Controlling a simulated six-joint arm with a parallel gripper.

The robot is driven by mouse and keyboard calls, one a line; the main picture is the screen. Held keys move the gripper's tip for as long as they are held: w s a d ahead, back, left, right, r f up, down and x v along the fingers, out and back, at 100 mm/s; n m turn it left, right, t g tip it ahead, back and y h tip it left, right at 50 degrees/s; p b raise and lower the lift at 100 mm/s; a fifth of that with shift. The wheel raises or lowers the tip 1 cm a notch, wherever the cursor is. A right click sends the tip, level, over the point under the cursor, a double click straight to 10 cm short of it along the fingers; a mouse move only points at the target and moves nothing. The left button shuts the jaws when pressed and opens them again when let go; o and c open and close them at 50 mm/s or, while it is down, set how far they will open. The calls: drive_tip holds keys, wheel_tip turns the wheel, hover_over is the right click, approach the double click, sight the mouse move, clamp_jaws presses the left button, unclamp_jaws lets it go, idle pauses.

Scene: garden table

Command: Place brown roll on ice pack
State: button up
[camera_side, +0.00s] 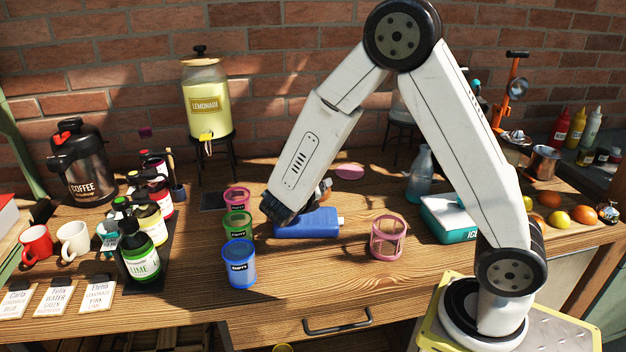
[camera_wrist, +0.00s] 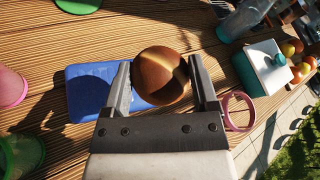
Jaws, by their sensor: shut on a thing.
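The brown roll (camera_wrist: 162,76) is a round, glossy bun between the two fingers of my gripper (camera_wrist: 164,82) in the wrist view. My gripper is shut on it. In the side view the roll is mostly hidden, with a brown bit (camera_side: 325,187) showing behind my gripper (camera_side: 285,215). The blue ice pack (camera_side: 308,224) lies flat on the table, just beside and under my gripper. In the wrist view the ice pack (camera_wrist: 84,92) is behind the left finger, and the roll overlaps its right edge. I cannot tell whether the roll touches it.
Syrup bottles (camera_side: 138,250) are further left. The wood in front of the ice pack is clear.

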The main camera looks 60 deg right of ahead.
sight(304, 219)
drive_tip(key=shift+w+d+f, duration=0.2)
drive_tip(key=shift+w+f, duration=0.55)
drive_tip(key=shift+f, duration=0.15)
drive_tip(key=shift+w+d+f, duration=0.15)
drive_tip(key=shift+w+f, duration=0.6)
drive_tip(key=shift+f, duration=0.15)
drive_tip(key=shift+f, duration=0.1)
drive_tip(key=shift+w+f, duration=0.15)
drive_tip(key=shift+f, duration=1.6)
drive_tip(key=o, duration=1.1)
drive_tip(key=shift+f, duration=0.1)
